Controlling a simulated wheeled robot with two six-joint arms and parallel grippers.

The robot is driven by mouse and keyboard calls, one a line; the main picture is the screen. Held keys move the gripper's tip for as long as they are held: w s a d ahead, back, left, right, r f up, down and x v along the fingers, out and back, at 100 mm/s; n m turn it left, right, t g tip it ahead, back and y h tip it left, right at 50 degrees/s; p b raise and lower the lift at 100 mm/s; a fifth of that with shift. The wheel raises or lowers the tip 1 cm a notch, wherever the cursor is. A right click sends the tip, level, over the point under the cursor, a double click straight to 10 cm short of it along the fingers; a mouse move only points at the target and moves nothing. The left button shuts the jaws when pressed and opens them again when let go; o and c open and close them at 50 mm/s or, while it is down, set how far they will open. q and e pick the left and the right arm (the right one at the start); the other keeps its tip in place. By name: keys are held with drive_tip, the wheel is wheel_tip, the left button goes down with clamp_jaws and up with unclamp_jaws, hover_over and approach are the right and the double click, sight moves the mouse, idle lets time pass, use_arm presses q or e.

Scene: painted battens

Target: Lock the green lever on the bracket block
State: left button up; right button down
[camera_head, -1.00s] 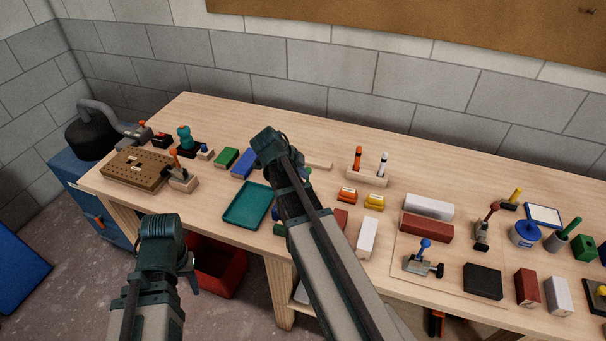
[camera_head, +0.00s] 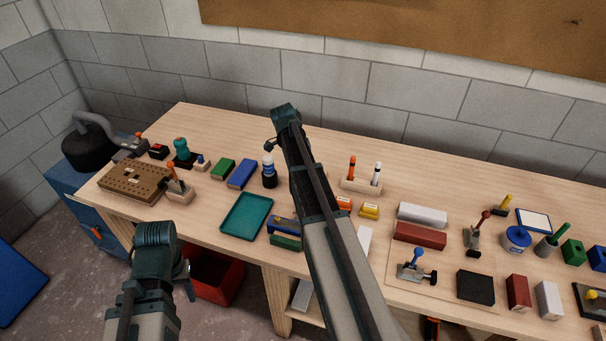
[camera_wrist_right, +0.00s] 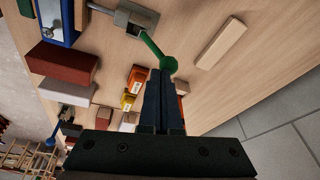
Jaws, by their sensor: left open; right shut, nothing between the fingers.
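The green lever (camera_wrist_right: 154,46) shows in the right wrist view, with a round green knob at its end. It slants out from the grey bracket block (camera_wrist_right: 135,18) at the top. My right gripper (camera_wrist_right: 162,73) is shut and empty, its fingertips close to the knob; I cannot tell whether they touch. In the head view my right arm hides this lever and block. My left gripper (camera_head: 188,275) is open and empty beyond the table's front edge, above a red bin, partly hidden by its wrist.
A pale wooden strip (camera_wrist_right: 221,43) lies beside the lever. Orange (camera_wrist_right: 138,76) and yellow (camera_wrist_right: 127,101) boxes lie close to the right gripper.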

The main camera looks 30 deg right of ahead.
use_arm(q)
wheel_tip(320, 180, down, 2)
drive_tip(key=shift+f+b, duration=0.1)
drive_tip(key=shift+b, duration=0.8)
use_arm(e)
drive_tip(key=w+d+f, duration=0.2)
drive_tip(key=d, duration=0.1)
drive_tip(key=shift+w, duration=0.2)
use_arm(q)
drive_tip(key=shift+a, duration=0.1)
use_arm(e)
drive_tip(key=shift+r, duration=0.15)
